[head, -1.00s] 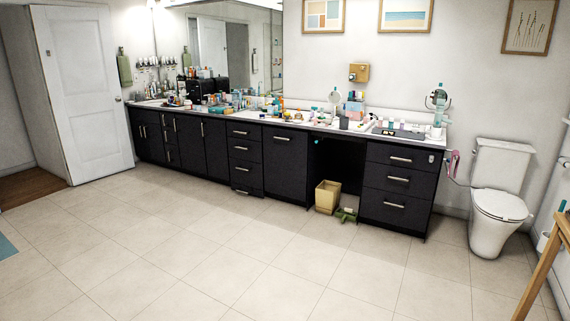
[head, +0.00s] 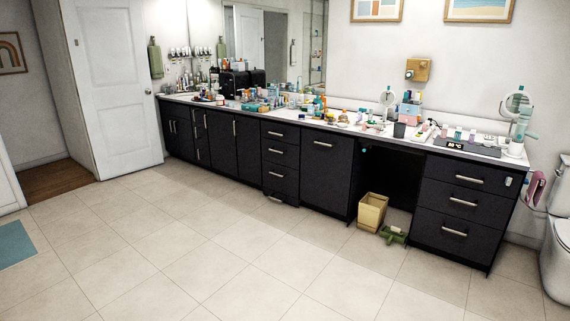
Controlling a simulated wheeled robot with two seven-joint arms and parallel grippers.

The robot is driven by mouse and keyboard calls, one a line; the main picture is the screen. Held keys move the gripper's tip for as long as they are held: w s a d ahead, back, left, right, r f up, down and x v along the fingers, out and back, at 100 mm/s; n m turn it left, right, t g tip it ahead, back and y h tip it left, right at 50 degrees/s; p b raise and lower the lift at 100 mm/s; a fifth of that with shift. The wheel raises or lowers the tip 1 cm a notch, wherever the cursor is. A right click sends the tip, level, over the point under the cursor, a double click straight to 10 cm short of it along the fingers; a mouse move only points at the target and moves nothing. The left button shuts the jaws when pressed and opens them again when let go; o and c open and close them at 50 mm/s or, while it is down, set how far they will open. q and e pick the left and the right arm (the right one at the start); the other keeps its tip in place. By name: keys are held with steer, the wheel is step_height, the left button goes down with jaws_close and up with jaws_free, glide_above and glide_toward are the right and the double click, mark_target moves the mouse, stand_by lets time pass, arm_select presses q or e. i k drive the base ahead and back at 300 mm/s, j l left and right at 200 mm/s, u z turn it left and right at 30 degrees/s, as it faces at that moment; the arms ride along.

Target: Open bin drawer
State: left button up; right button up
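A long dark vanity (head: 222,148) runs along the back wall in the head view. A tall single front (head: 325,168) with one horizontal handle (head: 322,143) near its top sits left of the open knee space; it looks closed. I cannot tell for sure that it is the bin drawer. Left of it is a stack of drawers (head: 281,160) with horizontal handles. Right of the knee space is another drawer stack (head: 460,205), also closed. Neither of my grippers is in view.
A tan bin (head: 371,212) and a green object (head: 393,236) stand on the floor at the knee space. The countertop is crowded with small items. A white toilet (head: 557,240) is at the right edge. The tiled floor (head: 230,260) before the vanity is clear.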

mark_target(327, 159)
steer(key=i, duration=3.6)
steer(key=i+z, duration=0.1)
steer(key=i, duration=0.65)
steer(key=i+j+z, duration=0.1)
steer(key=i, duration=0.6)
steer(key=i+j, duration=0.2)
steer(key=i, duration=0.5)
